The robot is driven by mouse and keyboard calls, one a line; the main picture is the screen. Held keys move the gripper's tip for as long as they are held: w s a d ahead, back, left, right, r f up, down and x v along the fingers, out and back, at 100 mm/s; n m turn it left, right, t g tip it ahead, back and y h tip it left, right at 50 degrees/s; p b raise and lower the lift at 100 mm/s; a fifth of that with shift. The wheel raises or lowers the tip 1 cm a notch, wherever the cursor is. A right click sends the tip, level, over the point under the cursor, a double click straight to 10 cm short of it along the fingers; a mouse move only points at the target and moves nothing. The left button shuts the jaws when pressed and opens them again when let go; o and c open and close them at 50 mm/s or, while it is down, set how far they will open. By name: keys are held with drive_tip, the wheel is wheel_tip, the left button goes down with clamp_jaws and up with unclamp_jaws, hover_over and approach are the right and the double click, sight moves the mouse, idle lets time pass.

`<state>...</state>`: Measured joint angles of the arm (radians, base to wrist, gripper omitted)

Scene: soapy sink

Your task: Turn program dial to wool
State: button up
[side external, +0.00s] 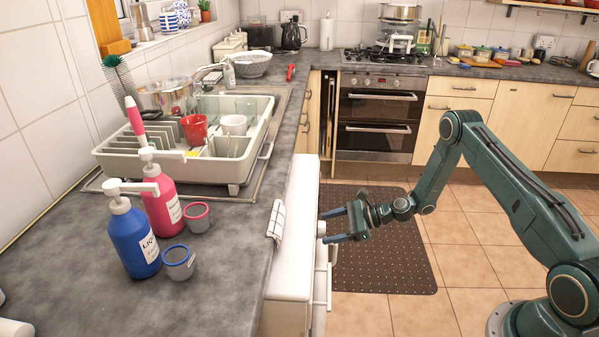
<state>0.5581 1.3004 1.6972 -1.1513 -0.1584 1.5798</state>
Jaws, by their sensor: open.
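A white appliance (293,265), apparently the washing machine, stands below the counter's right edge. I see it from above and the side, so its front panel is nearly edge-on. A small pale protrusion (321,229) on its front may be the program dial; its markings cannot be read. My gripper (329,227) is open and points left at the upper front of the appliance. Its two dark blue fingers are spread, one on the far side of the protrusion and one on the near side. I cannot tell whether they touch it. Nothing is held.
The grey counter (215,280) carries a blue pump bottle (132,238), a pink pump bottle (162,205) and two small cups. A dish rack (235,165) sits over the sink. A checked cloth (276,220) hangs at the counter edge. Open floor with a dark mat (385,265) lies below my gripper.

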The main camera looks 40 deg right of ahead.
drive_tip(key=c, duration=1)
drive_tip(key=shift+a+n, duration=0.1)
drive_tip(key=shift+n, duration=0.2)
drive_tip(key=n+t+h, duration=0.1)
drive_tip(key=n, duration=0.1)
drive_tip(key=n+t, duration=0.2)
drive_tip(key=n, duration=0.1)
drive_tip(key=f+n+t+h, duration=0.1)
drive_tip(key=n, duration=0.1)
drive_tip(key=shift+s+a+n+t+h, duration=0.3)
drive_tip(key=shift+s+a+n, duration=0.05)
drive_tip(key=shift+s+n, duration=0.05)
idle(0.4)
